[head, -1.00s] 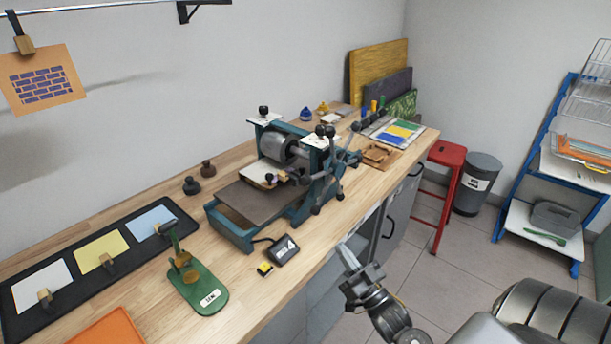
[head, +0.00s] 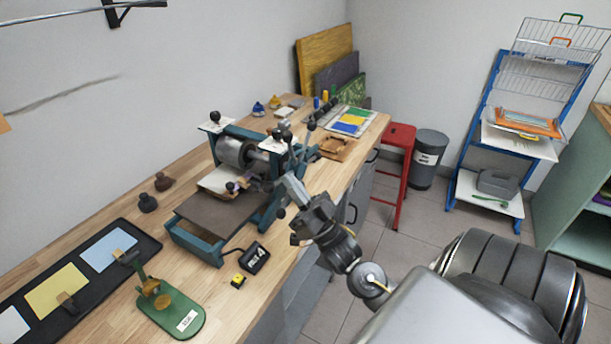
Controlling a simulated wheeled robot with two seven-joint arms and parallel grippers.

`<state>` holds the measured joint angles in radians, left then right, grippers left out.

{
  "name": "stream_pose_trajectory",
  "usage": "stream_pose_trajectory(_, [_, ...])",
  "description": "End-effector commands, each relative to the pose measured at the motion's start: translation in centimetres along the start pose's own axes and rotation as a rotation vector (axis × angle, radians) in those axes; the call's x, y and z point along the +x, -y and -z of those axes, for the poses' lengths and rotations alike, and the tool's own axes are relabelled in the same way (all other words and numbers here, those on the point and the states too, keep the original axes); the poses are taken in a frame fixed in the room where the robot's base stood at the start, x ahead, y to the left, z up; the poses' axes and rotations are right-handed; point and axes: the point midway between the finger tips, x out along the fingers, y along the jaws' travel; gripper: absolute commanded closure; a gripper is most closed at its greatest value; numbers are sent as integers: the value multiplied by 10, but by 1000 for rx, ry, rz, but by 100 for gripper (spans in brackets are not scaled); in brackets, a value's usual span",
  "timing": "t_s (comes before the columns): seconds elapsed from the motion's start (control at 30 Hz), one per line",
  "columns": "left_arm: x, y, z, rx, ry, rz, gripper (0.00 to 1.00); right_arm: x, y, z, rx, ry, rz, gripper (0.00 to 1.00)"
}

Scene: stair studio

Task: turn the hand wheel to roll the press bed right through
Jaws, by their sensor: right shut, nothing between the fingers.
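The press stands on the wooden bench in the head view, with a teal frame and a grey roller (head: 236,151). Its flat brown bed (head: 212,214) sticks out at the near-left side, with a pale block and a dark-knobbed piece lying near the roller. The hand wheel (head: 284,172), dark spokes with black knobs, is on the press's right side. My right gripper (head: 291,187) is shut and empty, right at the wheel's near side and covering part of it. I cannot tell whether it touches a spoke. My left gripper is not in view.
A green stand (head: 171,309), a black tray of coloured sheets (head: 150,241) and a small dark box (head: 254,257) are on the bench near the press. A red stool (head: 398,160), a grey bin (head: 428,158) and a blue rack (head: 478,125) stand beyond. The floor between is clear.

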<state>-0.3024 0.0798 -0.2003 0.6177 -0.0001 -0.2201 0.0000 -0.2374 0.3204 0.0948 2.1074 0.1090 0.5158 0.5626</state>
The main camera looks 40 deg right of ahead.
Motion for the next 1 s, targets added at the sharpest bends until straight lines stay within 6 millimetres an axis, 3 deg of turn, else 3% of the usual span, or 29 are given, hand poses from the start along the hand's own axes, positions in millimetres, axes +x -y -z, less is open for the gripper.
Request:
stream_pose_trajectory(0.1, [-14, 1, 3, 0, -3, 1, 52, 27, 0, 3, 0, -2, 1, 100])
stream_pose_trajectory(0.33, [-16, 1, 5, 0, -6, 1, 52, 11, 0, -30, 1, 2, -2, 100])
stream_pose_trajectory(0.83, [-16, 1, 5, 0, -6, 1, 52, 6, 0, -38, 0, 1, 0, 100])
stream_pose_trajectory(1.0, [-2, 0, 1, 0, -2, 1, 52, 7, 10, -55, -9, 1, 52, 100])
